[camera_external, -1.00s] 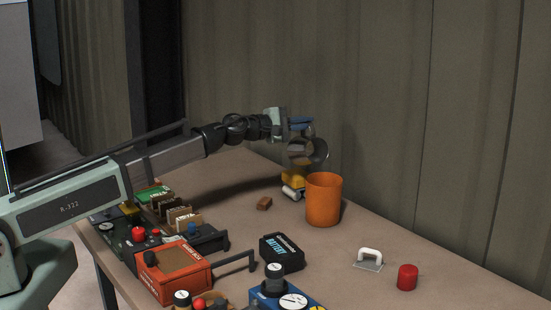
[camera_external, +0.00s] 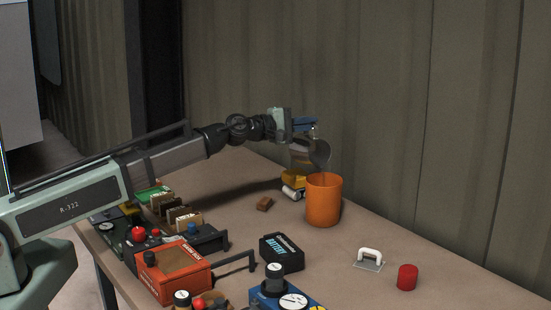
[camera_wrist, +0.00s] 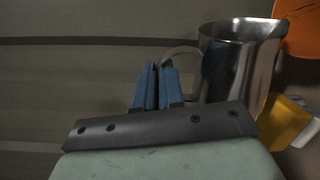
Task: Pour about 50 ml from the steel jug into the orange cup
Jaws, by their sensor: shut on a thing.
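The steel jug (camera_external: 304,156) is held in the air, tipped, with its dark mouth towards the right, just above and left of the orange cup's rim. The orange cup (camera_external: 323,203) stands upright on the table; its inside is hidden. My gripper (camera_external: 310,122) is shut on the jug's handle. In the wrist view, the blue fingers (camera_wrist: 153,85) meet at the handle (camera_wrist: 180,53), the jug (camera_wrist: 238,62) is right of them, and part of the orange cup (camera_wrist: 298,28) shows beyond it. I cannot clearly tell whether liquid is leaving the jug.
A black battery (camera_external: 282,252), a white handle (camera_external: 369,257) and a red cylinder (camera_external: 407,277) are nearer the front. A corrugated wall (camera_external: 400,130) stands behind.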

